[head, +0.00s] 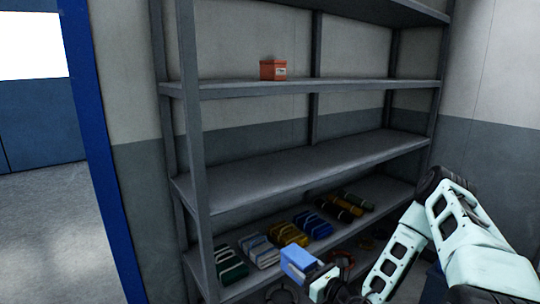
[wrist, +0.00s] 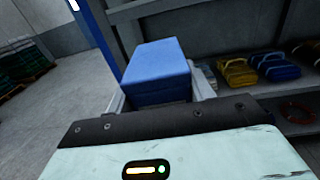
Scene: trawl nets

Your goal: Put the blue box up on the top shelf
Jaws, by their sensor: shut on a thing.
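The blue box (head: 299,262) is held in my gripper (head: 318,279), low in front of the shelving in the head view. In the wrist view the blue box (wrist: 158,72) fills the space between the two fingers, and my gripper (wrist: 158,98) is shut on it. The grey shelving unit stands against the wall. Its highest shelf in view (head: 385,10) is cut by the top edge of the head view, and only its underside and front edge show. The box is well below that shelf and apart from the shelving.
An orange box (head: 268,71) stands on the shelf below the top one. The middle shelf (head: 290,163) is empty. Several folded bundles, such as a yellow one (head: 288,235), lie on a low shelf. A blue door frame (head: 97,160) stands left, with open floor (head: 45,225) beyond.

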